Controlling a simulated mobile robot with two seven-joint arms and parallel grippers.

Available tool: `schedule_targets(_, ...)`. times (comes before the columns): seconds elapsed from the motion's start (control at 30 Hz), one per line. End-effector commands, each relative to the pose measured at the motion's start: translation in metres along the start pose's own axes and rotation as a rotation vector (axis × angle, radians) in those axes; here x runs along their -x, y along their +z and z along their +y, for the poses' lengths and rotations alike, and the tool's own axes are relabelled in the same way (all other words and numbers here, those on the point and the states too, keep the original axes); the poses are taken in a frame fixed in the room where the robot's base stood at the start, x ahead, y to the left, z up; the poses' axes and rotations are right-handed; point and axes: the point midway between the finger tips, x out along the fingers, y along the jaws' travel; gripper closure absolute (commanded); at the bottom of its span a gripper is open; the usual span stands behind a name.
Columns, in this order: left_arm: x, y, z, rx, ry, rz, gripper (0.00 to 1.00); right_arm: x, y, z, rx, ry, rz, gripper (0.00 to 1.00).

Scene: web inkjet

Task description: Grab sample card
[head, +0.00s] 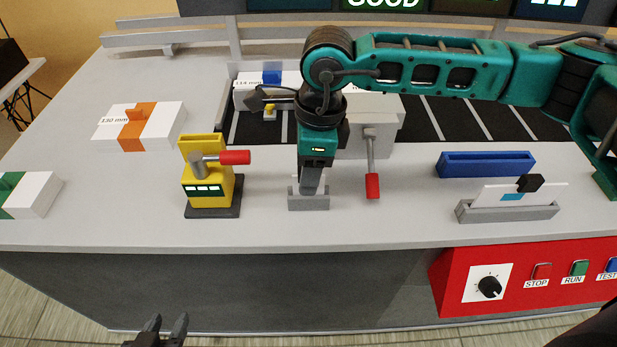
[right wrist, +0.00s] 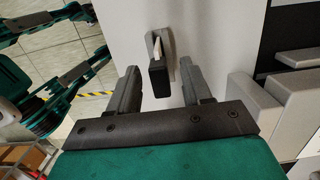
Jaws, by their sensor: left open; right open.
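My right gripper (head: 311,184) points down at a small grey holder (head: 308,203) near the table's front edge. In the right wrist view its open fingers (right wrist: 159,70) stand either side of a black tab (right wrist: 160,80) above a grey holder with a thin white edge in it (right wrist: 158,48), likely a card; whether the fingers touch it I cannot tell. Another white card (head: 490,196) with a blue patch and black clip stands in a grey holder (head: 507,213) at the right. My left gripper (head: 167,326) is open and empty at the bottom edge, below the table.
A yellow device (head: 208,180) with a red handle stands left of my right gripper. A red-tipped lever (head: 372,186) hangs close to its right. A blue tray (head: 485,164) lies further right. White boxes with orange (head: 160,125) and green bands lie left. A red control panel (head: 450,285) is on the front.

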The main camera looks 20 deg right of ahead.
Motion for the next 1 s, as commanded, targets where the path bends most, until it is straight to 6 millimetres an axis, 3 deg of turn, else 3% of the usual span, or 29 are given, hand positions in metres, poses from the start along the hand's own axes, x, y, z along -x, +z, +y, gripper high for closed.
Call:
schedule_targets(0.23,0.0,0.0001,0.0,0.0,0.0,0.0,0.57,-0.0014,0.0001,-0.0002,0.0,-0.001,0.0,0.52)
schedule_targets(0.73,0.0,-0.0001,0.0,0.0,0.0,0.0,0.57,-0.001,-0.0001,-0.0004,-0.001,-0.001,0.0,1.0)
schedule_targets(1.0,0.0,-0.0002,0.0001,0.0,0.0,0.001,0.57,-0.0007,-0.0001,-0.0004,-0.001,-0.001,0.0,1.0)
